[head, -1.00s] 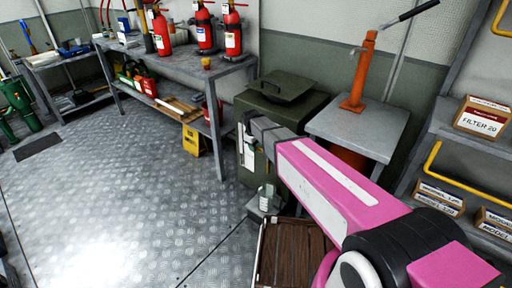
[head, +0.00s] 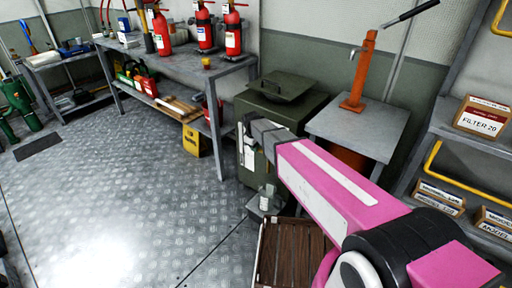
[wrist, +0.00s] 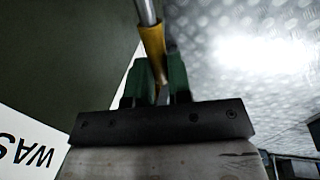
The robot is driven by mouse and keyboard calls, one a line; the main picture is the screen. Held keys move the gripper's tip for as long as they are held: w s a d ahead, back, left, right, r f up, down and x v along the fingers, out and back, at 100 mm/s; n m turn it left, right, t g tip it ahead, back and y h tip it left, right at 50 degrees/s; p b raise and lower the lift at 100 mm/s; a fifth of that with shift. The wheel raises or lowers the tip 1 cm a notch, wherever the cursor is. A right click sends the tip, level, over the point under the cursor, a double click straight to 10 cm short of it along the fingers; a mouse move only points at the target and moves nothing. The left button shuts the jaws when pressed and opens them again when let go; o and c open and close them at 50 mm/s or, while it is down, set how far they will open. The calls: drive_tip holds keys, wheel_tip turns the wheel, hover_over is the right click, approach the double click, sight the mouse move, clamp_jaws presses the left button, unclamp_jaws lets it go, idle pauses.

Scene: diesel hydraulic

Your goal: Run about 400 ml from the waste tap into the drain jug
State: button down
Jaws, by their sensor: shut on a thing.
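The dark green waste tank (head: 285,108) with a lidded top stands beyond my arm in the head view. My gripper (wrist: 155,80) has its green fingers shut on the yellow tap handle (wrist: 152,40) in the wrist view. A metal rod or pipe (wrist: 146,10) runs up from the handle. A white label (wrist: 30,145) reading "WAS", upside down, is on the tank's side. The drain jug (head: 266,198), small and clear-looking, stands low in front of the tank. I cannot tell its level or whether liquid is running. The tap's spout is hidden.
A slatted brown crate (head: 290,250) stands on the floor just in front of the jug. A hand pump (head: 358,75) on a grey-topped stand (head: 355,125) is right of the tank. A workbench (head: 190,62) with extinguishers is at the left.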

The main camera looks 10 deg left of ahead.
drive_tip(key=shift+s+a+n+y, duration=0.1)
drive_tip(key=shift+s+n+y, duration=0.1)
drive_tip(key=shift+s+n, duration=0.65)
drive_tip(key=shift+s+a+n+y, duration=0.2)
drive_tip(key=shift+s+n, duration=0.25)
drive_tip(key=shift+n, duration=0.7)
drive_tip(key=shift+s+a+n+y, duration=0.1)
drive_tip(key=shift+s+n+y, duration=0.1)
drive_tip(key=shift+s+n, duration=0.65)
drive_tip(key=shift+w+n, duration=0.15)
drive_tip(key=shift+n, duration=0.1)
drive_tip(key=c, duration=1.1)
unclamp_jaws()
drive_tip(key=shift+o, duration=0.2)
wheel_tip(320, 180, up, 11)
drive_tip(key=s, duration=0.2)
drive_tip(key=shift+f, duration=0.2)
drive_tip(key=shift+d, duration=0.1)
drive_tip(key=shift+s, duration=0.15)
